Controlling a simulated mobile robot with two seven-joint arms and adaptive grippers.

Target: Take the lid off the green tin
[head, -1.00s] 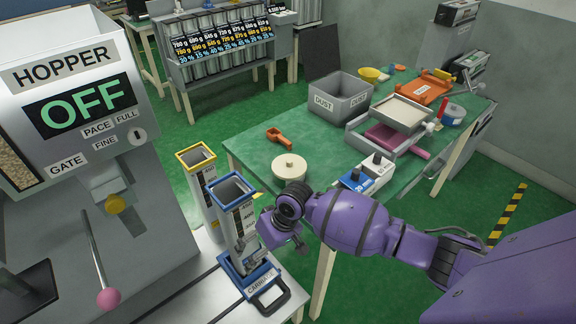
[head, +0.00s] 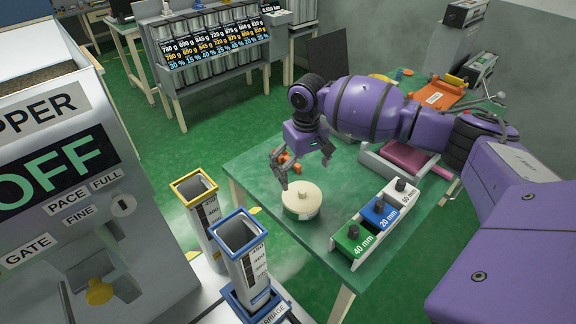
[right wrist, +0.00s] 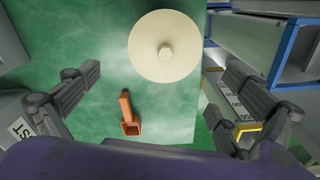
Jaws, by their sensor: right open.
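A round cream lidded container (head: 302,200) with a small knob on top stands near the table's front left corner. It shows from above in the right wrist view (right wrist: 165,47), its lid on; no green side can be seen on it. A green block marked 40 mm (head: 352,240), with a dark knob, sits in a rack near the front edge. My right gripper (head: 305,174) is open and empty, above and just behind the cream container, apart from it. In the right wrist view its fingers are spread wide. My left gripper is out of view.
Blue (head: 380,213) and white (head: 402,191) blocks stand in the same rack. An orange scoop (right wrist: 129,114) lies on the green table (head: 250,165) behind the cream container. Blue-rimmed (head: 246,262) and yellow-rimmed (head: 199,212) columns stand front left, beside the hopper (head: 60,170).

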